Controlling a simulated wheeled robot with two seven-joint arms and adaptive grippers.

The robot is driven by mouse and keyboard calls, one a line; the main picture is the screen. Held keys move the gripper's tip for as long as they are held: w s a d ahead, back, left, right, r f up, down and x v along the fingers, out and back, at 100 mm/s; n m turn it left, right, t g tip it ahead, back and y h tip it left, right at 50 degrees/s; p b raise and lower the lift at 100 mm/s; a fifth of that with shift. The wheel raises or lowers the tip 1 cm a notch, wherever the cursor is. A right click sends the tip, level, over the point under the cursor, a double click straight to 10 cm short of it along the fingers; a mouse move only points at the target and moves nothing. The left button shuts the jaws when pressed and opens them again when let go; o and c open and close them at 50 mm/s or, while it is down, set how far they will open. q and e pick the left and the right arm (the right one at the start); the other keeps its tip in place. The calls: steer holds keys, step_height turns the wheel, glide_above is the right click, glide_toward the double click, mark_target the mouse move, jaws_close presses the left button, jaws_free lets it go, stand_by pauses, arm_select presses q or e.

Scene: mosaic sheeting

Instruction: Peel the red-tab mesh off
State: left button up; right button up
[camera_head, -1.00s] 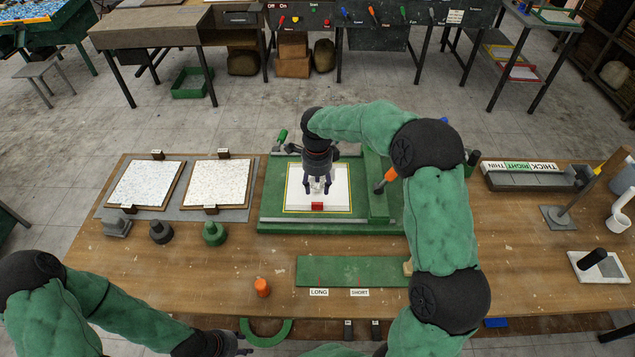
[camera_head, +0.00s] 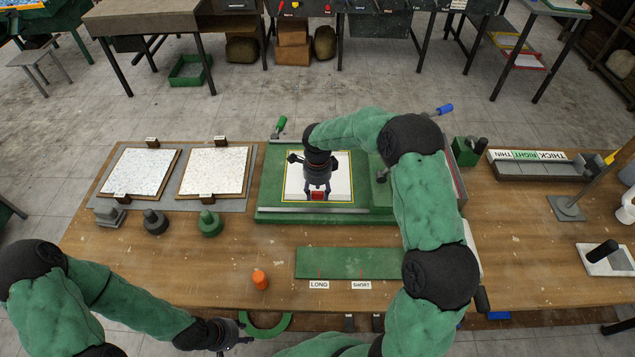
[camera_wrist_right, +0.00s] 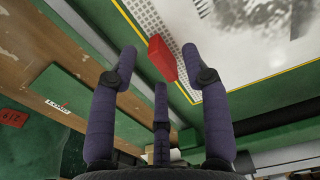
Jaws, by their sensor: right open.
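The red tab (camera_head: 317,196) sits at the front edge of a white sheet (camera_head: 340,178) with a yellow border, on a green board (camera_head: 271,190). In the right wrist view the red tab (camera_wrist_right: 161,58) stands up from the sheet (camera_wrist_right: 240,40), which shows a dotted mesh strip and a grey patch. My right gripper (camera_head: 317,190) is open above the sheet's front edge. In the right wrist view its fingers (camera_wrist_right: 160,80) are spread around the tab, with no clear contact. My left gripper (camera_head: 243,335) is at the table's front edge, away from the sheet; its jaws are unclear.
Two speckled panels (camera_head: 138,171) (camera_head: 214,170) lie at the left, with several knobbed tools in front. A green strip (camera_head: 345,262) with LONG and SHORT labels and an orange piece (camera_head: 260,280) lie nearer. A THICK/RIGHT/THIN gauge (camera_head: 540,165) stands at the right.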

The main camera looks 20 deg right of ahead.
steer(key=shift+f, duration=0.95)
jaws_close()
